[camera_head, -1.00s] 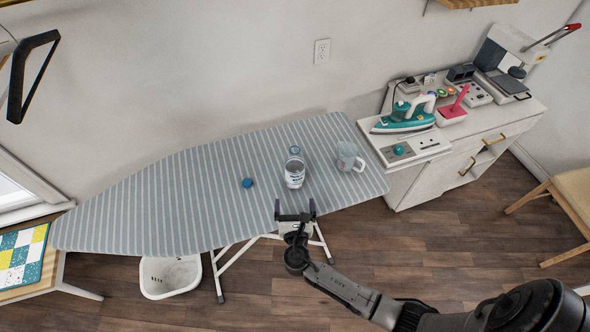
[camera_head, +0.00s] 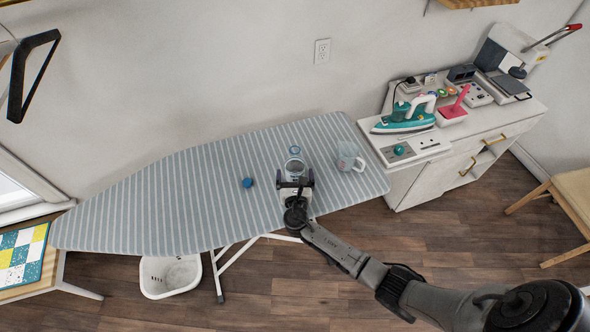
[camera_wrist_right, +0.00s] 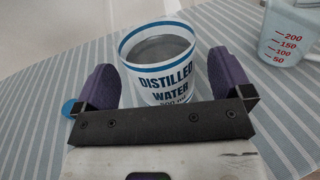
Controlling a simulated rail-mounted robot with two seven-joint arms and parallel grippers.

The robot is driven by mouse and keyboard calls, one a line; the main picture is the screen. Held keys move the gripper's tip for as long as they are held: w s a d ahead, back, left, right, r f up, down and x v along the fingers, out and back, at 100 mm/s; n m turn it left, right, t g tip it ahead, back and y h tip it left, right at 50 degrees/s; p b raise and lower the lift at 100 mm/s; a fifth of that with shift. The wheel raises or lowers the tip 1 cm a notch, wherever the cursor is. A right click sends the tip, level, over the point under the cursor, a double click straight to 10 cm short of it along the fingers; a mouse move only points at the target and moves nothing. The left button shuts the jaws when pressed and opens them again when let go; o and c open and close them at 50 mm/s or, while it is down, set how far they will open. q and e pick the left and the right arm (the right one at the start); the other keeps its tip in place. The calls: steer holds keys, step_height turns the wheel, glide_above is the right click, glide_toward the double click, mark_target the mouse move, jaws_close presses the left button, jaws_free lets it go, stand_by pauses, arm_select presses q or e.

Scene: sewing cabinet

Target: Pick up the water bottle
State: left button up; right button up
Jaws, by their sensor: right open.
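The water bottle (camera_head: 294,166) stands upright on the striped ironing board. In the right wrist view it is a clear bottle with a white and blue label (camera_wrist_right: 164,84) reading "Distilled Water". My right gripper (camera_head: 295,180) is open, with its purple fingers on either side of the bottle; the right wrist view shows the open fingers (camera_wrist_right: 164,82) with the bottle between them and a visible gap at the right finger. The gripper hides the bottle's lower part in the head view. My left gripper is not in view.
A measuring cup (camera_head: 348,158) stands right of the bottle. A blue round cap (camera_head: 247,182) lies to its left. The ironing board (camera_head: 150,205) is clear farther left. A cabinet (camera_head: 440,170) with a teal iron (camera_head: 405,117) stands at the right.

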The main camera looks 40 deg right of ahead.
steer(key=shift+x, duration=1.4)
steer(key=shift+c, duration=0.5)
steer(key=c, duration=1.1)
steer(key=shift+r, duration=0.2)
